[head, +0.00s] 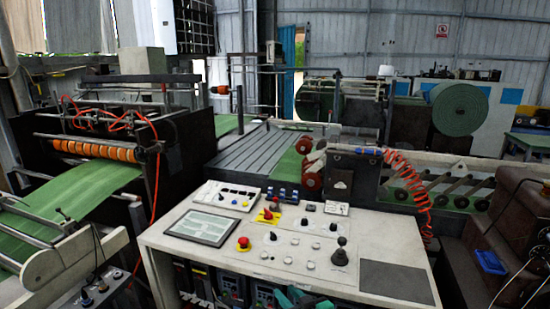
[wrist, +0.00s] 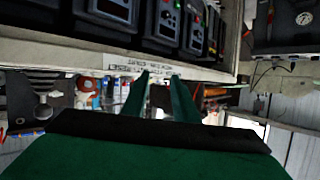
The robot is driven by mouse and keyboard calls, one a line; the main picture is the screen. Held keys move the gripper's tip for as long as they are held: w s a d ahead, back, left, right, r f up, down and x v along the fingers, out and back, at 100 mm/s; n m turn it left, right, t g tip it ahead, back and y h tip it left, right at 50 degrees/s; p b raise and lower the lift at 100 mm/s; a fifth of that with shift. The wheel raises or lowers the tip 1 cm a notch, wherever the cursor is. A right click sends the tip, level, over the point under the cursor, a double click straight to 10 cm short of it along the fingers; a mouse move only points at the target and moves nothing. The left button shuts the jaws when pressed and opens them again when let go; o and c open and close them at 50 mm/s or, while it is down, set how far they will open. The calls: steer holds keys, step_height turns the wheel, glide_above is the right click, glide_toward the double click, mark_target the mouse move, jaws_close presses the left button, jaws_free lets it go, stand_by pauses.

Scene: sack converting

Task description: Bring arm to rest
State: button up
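My gripper (wrist: 160,76) shows in the wrist view with two green fingers apart and nothing between them. In the head view, green parts of my gripper (head: 300,299) show at the bottom edge, in front of the control desk (head: 150,240) and below its top; the rest is cut off by the frame. In the wrist view, the fingers point toward a pale strip with a printed label (wrist: 137,68), close to the dark modules (wrist: 155,20). I cannot tell whether the fingertips touch the strip.
The desk top carries a screen (head: 202,227), a red button on a yellow base (head: 268,216), and a black joystick (head: 340,252). A machine with orange rollers (head: 95,150) and green sheet stands left. A coiled red hose (head: 408,185) hangs right, near a blue tray (head: 490,261).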

steer(key=s+a+f+m+t+h, duration=0.1)
steer(key=s+f+m+h, duration=0.15)
steer(key=s+f, duration=0.8)
steer(key=s+a+f+m+h, duration=0.25)
steer(key=s+f, duration=0.45)
steer(key=s, duration=0.6)
steer(key=s+r+t, duration=0.1)
steer(key=s+r, duration=0.3)
steer(key=s, duration=0.9)
steer(key=s+r+n+t, duration=0.1)
steer(key=s+r, duration=0.2)
steer(key=s, duration=0.9)
steer(key=shift+s+a+r+h, duration=0.2)
steer(key=shift+s+r+h, duration=0.1)
steer(key=shift+s+r, duration=0.1)
steer(key=shift+w, duration=0.1)
